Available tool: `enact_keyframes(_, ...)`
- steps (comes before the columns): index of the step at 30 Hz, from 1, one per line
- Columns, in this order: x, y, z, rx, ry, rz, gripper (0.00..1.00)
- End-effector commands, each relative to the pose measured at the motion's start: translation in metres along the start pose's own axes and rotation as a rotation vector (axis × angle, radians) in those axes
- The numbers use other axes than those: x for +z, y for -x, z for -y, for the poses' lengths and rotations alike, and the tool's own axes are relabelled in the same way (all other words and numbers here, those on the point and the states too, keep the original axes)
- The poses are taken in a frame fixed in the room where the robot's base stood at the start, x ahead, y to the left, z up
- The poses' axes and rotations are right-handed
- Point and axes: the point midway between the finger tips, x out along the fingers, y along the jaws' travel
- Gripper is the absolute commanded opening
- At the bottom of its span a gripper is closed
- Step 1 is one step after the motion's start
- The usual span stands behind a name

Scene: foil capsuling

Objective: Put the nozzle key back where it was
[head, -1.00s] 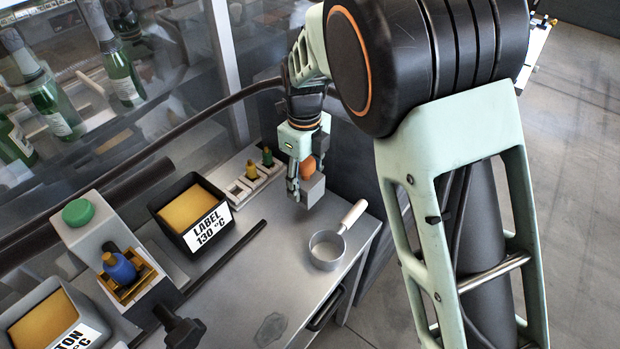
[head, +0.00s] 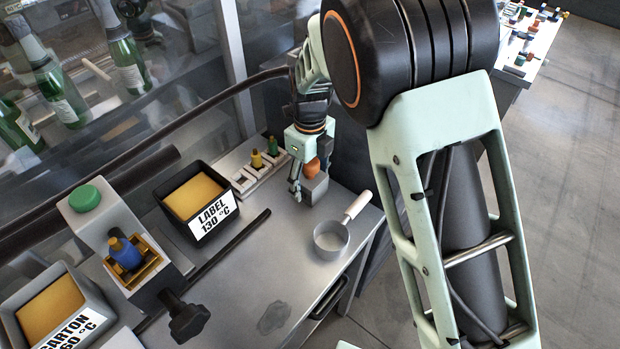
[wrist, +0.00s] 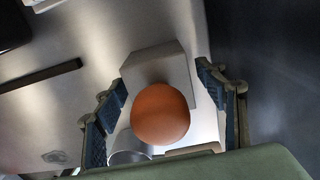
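The piece I take for the nozzle key is a grey block (head: 316,189) with a round orange knob (head: 312,166). It is near the back right corner of the bench. My gripper (head: 303,181) has its fingers on both sides of this piece and seems to carry it above the bench. In the wrist view, the orange knob (wrist: 160,115) is between the blue finger pads, with the grey block (wrist: 158,65) beyond it. The left fingertip meets the block's edge; a narrow gap seems to show at the right. The block's underside is hidden.
A pan (head: 331,240) with a pale handle lies just in front. A pale rack (head: 241,181) holding yellow and green pieces is to the left, beside the black label box (head: 205,227). A blue piece (head: 125,254) sits in a brass fixture. The front middle is clear.

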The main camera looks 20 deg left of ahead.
Motion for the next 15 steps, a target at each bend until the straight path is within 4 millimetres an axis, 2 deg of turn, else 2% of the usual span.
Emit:
enact_keyframes(8, 0.0, 0.007, 0.0, -0.001, 0.0, 0.002, 0.65)
enact_keyframes(11, 0.001, 0.021, 0.001, -0.002, 0.001, 0.004, 0.65)
enact_keyframes(15, 0.001, 0.05, 0.001, -0.003, 0.001, 0.005, 0.65)
